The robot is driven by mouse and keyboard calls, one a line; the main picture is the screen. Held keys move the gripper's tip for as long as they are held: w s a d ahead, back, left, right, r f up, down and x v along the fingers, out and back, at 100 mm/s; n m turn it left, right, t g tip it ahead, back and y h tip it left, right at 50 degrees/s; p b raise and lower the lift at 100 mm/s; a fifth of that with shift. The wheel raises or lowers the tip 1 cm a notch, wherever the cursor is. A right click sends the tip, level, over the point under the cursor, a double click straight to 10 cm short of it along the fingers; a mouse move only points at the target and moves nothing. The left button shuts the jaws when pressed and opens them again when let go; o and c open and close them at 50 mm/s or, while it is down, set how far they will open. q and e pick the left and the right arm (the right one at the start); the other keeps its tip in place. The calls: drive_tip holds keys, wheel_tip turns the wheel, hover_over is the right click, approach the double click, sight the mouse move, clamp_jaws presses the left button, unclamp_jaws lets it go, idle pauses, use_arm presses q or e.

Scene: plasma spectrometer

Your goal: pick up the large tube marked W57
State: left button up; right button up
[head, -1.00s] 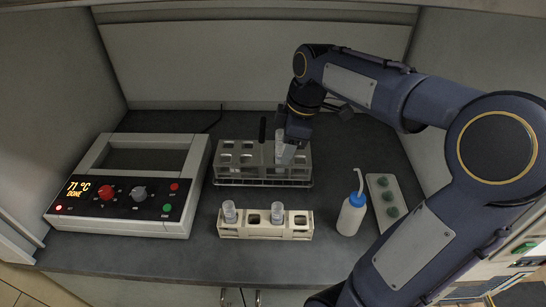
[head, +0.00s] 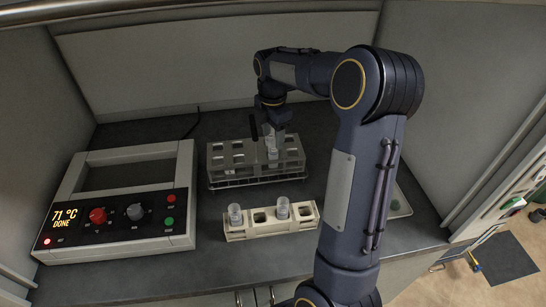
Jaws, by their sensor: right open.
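A clear tube (head: 272,154) stands in the right part of the rear grey rack (head: 228,172). I cannot read a W57 marking on it or on any other tube. My right gripper (head: 268,132) is open, pointing down just above and around the top of this tube. It partly hides the tube's upper end, and I cannot tell if the fingers touch it. Two more clear tubes stand in the front cream rack (head: 264,233), one at its left end (head: 235,214) and one right of its middle (head: 282,208). My left gripper is out of view.
A heating unit (head: 118,232) reading 71 °C DONE stands on the left of the dark worktop (head: 209,258). My right arm covers the worktop's right side, leaving only part of a pale tray (head: 402,207) visible. Walls enclose the back and sides.

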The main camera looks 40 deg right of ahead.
sight(273, 142)
wheel_tip(273, 142, down, 3)
drive_tip(key=shift+s+f, duration=0.1)
drive_tip(key=shift+f, duration=0.05)
drive_tip(key=shift+c, duration=0.3)
clamp_jaws()
